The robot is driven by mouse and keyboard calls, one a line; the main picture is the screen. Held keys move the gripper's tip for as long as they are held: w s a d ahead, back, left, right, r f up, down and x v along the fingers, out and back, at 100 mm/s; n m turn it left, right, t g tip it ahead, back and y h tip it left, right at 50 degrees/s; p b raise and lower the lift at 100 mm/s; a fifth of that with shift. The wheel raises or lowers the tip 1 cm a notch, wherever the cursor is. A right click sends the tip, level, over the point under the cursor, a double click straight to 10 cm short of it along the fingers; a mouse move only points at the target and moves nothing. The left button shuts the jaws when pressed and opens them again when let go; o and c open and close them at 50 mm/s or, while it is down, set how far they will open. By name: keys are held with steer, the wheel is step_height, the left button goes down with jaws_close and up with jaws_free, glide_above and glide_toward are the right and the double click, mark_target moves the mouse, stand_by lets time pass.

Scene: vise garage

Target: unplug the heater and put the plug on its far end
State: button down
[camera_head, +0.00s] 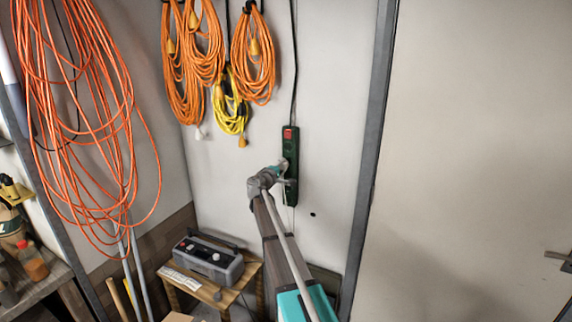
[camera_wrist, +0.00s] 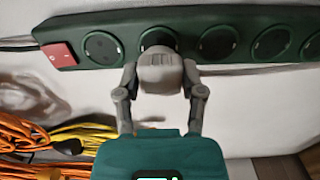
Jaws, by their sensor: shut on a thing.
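A dark green power strip (camera_head: 290,190) with a red switch is mounted upright on the wall in the head view. In the wrist view the strip (camera_wrist: 281,17) runs across the top, its red switch (camera_wrist: 60,56) at the left. My gripper (camera_head: 281,171) is at the strip. In the wrist view my gripper (camera_wrist: 160,80) has its fingers shut on both sides of a grey plug (camera_wrist: 161,73). The plug is at the second socket from the switch and covers its lower part. I cannot tell how deep it sits. Several other sockets (camera_wrist: 218,42) show empty. I cannot identify the heater.
Orange cable coils (camera_head: 182,70) and a yellow one (camera_head: 229,108) hang left of the strip. A grey device with knobs (camera_head: 208,259) stands on a small wooden table (camera_head: 197,290). A grey post (camera_head: 371,150) stands to the right. The wall below the strip is mostly clear.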

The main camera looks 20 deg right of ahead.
mark_target(281, 167)
steer(key=shift+v, duration=1.3)
steer(key=shift+s+a, duration=0.25)
steer(key=shift+a, duration=0.1)
steer(key=shift+s, duration=0.15)
stand_by(0.6)
